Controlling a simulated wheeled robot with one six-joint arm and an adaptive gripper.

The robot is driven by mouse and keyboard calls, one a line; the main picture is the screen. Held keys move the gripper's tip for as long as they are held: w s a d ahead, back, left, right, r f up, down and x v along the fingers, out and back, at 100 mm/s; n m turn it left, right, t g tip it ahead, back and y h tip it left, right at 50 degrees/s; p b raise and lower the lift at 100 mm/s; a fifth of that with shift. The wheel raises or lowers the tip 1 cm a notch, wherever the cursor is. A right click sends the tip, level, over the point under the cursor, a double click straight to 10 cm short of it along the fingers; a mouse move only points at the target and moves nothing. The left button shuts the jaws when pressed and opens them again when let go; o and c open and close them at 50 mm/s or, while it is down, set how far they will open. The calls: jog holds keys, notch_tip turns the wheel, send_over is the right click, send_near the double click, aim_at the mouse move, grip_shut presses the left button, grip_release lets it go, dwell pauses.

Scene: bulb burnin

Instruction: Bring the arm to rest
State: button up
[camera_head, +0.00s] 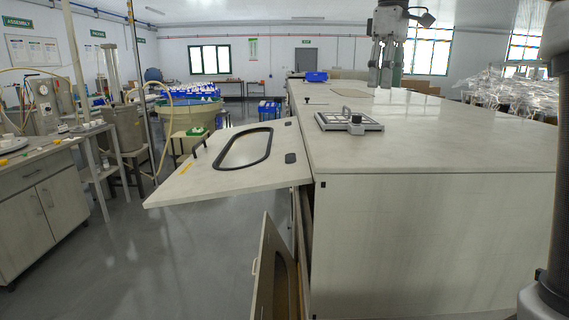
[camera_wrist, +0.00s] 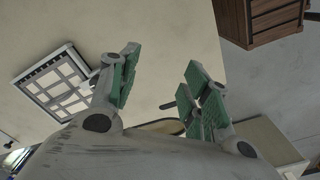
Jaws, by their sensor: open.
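My gripper (camera_head: 384,80) hangs fingers-down above the far part of the long pale counter (camera_head: 430,140) in the head view. In the wrist view, my gripper (camera_wrist: 160,82) shows its green-padded fingers spread apart with nothing between them. A flat tray with a grid of pale squares (camera_head: 335,118) lies on the counter near its left edge, apart from the gripper. It also shows in the wrist view (camera_wrist: 58,82), left of the fingers. A dark round knob (camera_head: 356,120) sits on the tray's near side.
A pale flap with a dark-rimmed oval (camera_head: 215,175) juts left from the counter. A cabinet door (camera_head: 272,275) stands open below it. A blue bin (camera_head: 316,76) sits at the counter's far end. Grey floor lies left.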

jog(key=s+d+f+m+t, duration=0.2)
jog(key=s+d+f+m, duration=0.3)
jog(key=s+f, duration=0.5)
jog(key=s+d+f+m+t, duration=0.2)
jog(key=s+d+f+m, duration=0.2)
jog(key=s+d+f, duration=0.4)
jog(key=s+f, duration=0.3)
jog(key=s, duration=0.4)
jog(key=shift+s+d+f+m, duration=0.25)
jog(key=shift+d+m, duration=0.05)
jog(key=shift+m, duration=0.1)
